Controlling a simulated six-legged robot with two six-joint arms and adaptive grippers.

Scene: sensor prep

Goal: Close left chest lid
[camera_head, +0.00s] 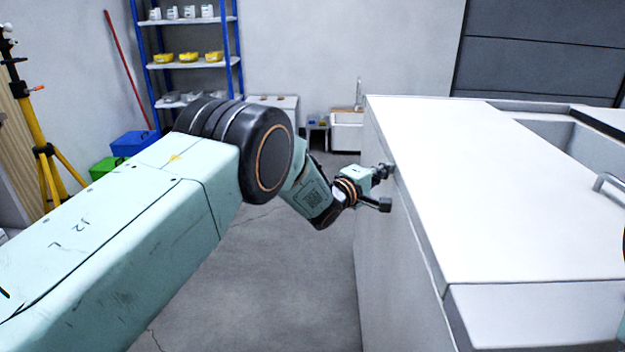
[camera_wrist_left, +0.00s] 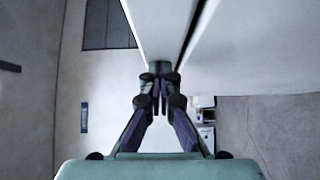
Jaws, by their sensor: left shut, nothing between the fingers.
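The large white chest stands at the right in the head view, and its side wall (camera_head: 385,265) faces the aisle. Its left lid (camera_head: 470,190) lies about flat over the near left part of the top; I cannot tell whether it is fully down. My left gripper (camera_head: 386,172) is shut and empty at the lid's left edge, close to or touching it. In the left wrist view the shut fingers (camera_wrist_left: 161,82) are close to the chest, where a dark seam runs between two white panels. My right gripper is out of view.
An open recess (camera_head: 545,128) and a grey handle (camera_head: 608,186) show at the chest's right. Behind stand a blue shelf rack (camera_head: 188,63), a blue bin (camera_head: 135,143), a green bin (camera_head: 106,168) and a yellow tripod (camera_head: 45,150). The floor (camera_head: 290,275) left of the chest is clear.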

